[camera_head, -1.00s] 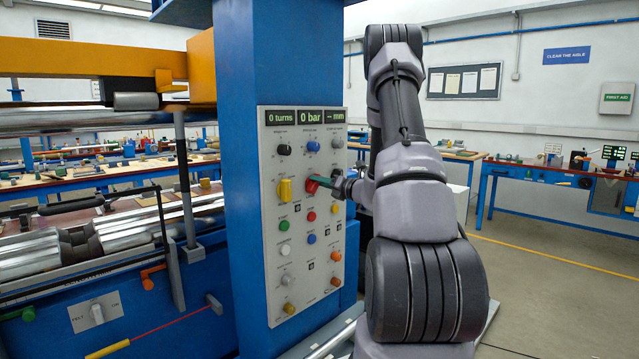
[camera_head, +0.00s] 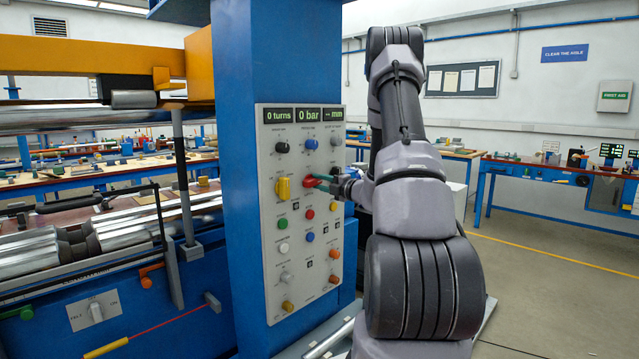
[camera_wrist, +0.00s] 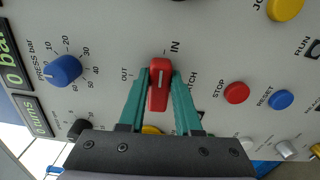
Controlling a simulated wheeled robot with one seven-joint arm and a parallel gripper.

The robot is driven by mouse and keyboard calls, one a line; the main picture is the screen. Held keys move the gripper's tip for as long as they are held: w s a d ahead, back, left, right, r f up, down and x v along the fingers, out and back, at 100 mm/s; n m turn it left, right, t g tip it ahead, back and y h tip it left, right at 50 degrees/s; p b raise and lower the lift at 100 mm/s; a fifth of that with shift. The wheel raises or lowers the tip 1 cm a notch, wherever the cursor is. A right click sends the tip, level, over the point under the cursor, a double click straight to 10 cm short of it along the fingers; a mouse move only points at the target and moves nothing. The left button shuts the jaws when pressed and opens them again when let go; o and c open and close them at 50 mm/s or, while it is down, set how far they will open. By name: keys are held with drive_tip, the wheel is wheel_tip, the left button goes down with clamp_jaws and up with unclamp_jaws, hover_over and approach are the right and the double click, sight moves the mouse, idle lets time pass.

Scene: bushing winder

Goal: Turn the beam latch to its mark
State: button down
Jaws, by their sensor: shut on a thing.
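The red beam latch (camera_wrist: 160,84) is a narrow handle on the grey control panel, with a short white line near its upper end. In the wrist view it points roughly up the picture, with the word OUT to its left and IN to its upper right. My gripper (camera_wrist: 160,78) has its two teal fingers closed on the latch's sides. In the head view the latch (camera_head: 309,181) shows at the panel's middle, with my gripper (camera_head: 318,180) reaching it from the right. The fingers hide part of the latch's label.
A blue press knob (camera_wrist: 63,70), a red stop button (camera_wrist: 237,93) and a blue reset button (camera_wrist: 281,99) sit around the latch. A yellow handle (camera_head: 283,188) is left of it in the head view. Displays (camera_head: 307,115) read 0 turns, 0 bar and dashes mm.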

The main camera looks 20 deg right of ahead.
drive_tip(key=shift+f+m, duration=0.1)
drive_tip(key=shift+m, duration=0.5)
drive_tip(key=c, duration=0.6)
unclamp_jaws()
drive_tip(key=v, duration=1.1)
